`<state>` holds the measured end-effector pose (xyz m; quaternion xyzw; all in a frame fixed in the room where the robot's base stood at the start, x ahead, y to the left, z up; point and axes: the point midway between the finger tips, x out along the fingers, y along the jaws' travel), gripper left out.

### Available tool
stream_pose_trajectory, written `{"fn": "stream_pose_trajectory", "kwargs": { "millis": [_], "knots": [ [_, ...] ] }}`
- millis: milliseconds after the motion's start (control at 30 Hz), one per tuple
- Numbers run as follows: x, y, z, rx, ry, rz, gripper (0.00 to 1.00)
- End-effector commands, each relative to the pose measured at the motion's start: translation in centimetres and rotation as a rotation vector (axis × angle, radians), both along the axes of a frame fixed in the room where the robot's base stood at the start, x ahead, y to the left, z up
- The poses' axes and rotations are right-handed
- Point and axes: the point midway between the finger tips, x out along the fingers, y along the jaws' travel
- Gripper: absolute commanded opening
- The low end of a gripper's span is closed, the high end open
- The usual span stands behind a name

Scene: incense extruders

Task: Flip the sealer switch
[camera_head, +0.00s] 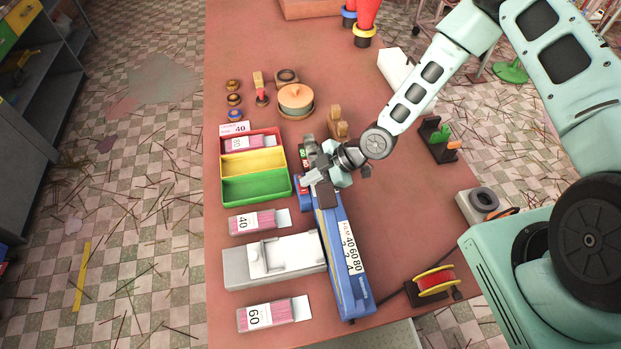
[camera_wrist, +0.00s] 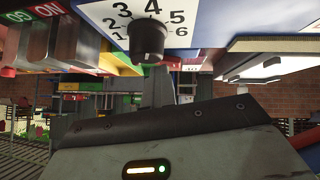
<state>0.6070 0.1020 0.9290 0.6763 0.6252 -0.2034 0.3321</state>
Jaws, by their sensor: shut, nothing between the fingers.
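The sealer (camera_head: 342,262) is a long blue machine lying lengthwise on the red-brown table, with a white "FILM 40 60 80" label. My gripper (camera_head: 309,179) is shut and empty, low over the sealer's far end, largely hiding its controls. In the wrist view, a white dial plate (camera_wrist: 184,26) numbered 1 to 6 carries a black knob (camera_wrist: 148,40). To its left are a red "ON" label (camera_wrist: 48,9) and a green label (camera_wrist: 18,16), with grey metallic blocks beside them. I cannot tell the switch's position or whether my gripper touches it.
Left of the sealer are a red-yellow-green tray (camera_head: 254,190), a grey-white device (camera_head: 240,268) and labelled packs (camera_head: 265,314). A lidded orange pot (camera_head: 296,98) and a wooden block piece (camera_head: 337,124) stand beyond. A red-yellow spool (camera_head: 435,281) is at the right.

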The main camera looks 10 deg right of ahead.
Motion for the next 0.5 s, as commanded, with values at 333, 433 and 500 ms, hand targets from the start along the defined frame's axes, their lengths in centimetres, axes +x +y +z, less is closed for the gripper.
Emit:
{"fn": "stream_pose_trajectory", "kwargs": {
  "millis": [333, 433, 500],
  "knots": [
    [-1.9, -0.2, -0.6, -0.01, 0.016, 0.006, 0.0],
    [-2.2, -0.2, -0.6, -0.011, 0.018, 0.007, 0.0],
    [-2.2, -0.2, -0.6, -0.01, 0.018, 0.006, 0.0]
  ]
}}
